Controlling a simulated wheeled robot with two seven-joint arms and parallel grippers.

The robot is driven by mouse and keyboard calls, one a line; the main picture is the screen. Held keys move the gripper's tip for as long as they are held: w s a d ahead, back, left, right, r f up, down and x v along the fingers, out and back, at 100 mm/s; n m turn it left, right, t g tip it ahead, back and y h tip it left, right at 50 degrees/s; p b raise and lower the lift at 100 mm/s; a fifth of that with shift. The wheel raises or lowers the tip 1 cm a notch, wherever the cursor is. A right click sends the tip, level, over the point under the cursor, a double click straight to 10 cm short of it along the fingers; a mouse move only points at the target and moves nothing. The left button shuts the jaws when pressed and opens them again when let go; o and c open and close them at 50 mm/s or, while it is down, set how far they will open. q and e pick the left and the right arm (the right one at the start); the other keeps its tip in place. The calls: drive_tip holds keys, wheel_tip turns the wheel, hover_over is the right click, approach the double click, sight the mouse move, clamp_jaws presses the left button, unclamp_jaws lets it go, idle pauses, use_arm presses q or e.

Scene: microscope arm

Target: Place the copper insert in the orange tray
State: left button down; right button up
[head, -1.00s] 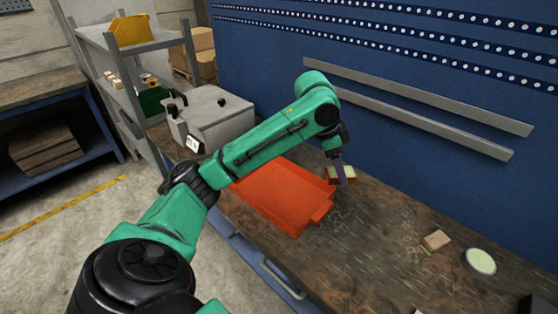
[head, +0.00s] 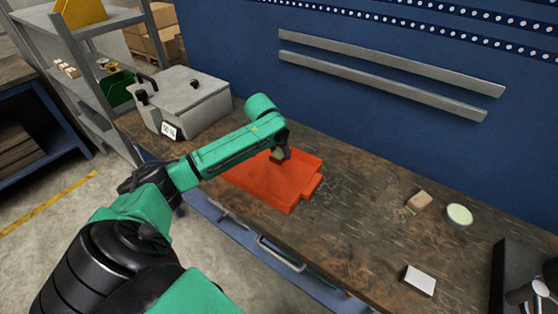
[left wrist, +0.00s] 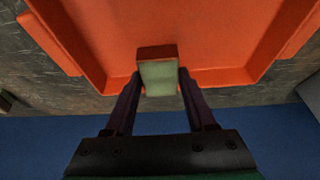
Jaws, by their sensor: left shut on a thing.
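The orange tray (head: 300,185) lies on the workbench, partly hidden behind my left arm; its inside and walls fill the upper left wrist view (left wrist: 215,30). My left gripper (head: 281,155) is over the tray's far part. It is shut on a small block with a pale greenish face and a copper-brown side, seen between the fingers in the left wrist view (left wrist: 158,75); I take it as the copper insert. The block is inside the tray's outline, near one wall. I cannot tell whether it touches the tray floor. My right gripper is not in view.
A grey box-shaped device (head: 190,98) stands left behind the tray. A tan block (head: 418,202), a pale round dish (head: 458,215) and a white box (head: 419,280) lie to the right. Dark equipment (head: 530,285) stands at the right edge.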

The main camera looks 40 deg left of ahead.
sight(280, 170)
use_arm(q)
wheel_tip(280, 170, down, 5)
drive_tip(key=shift+d+f, duration=0.1)
drive_tip(key=shift+w+f, duration=0.1)
drive_tip(key=shift+f, duration=0.1)
drive_tip(key=shift+c, duration=1.1)
unclamp_jaws()
drive_tip(key=shift+f, duration=0.1)
drive_tip(key=v, duration=1.2)
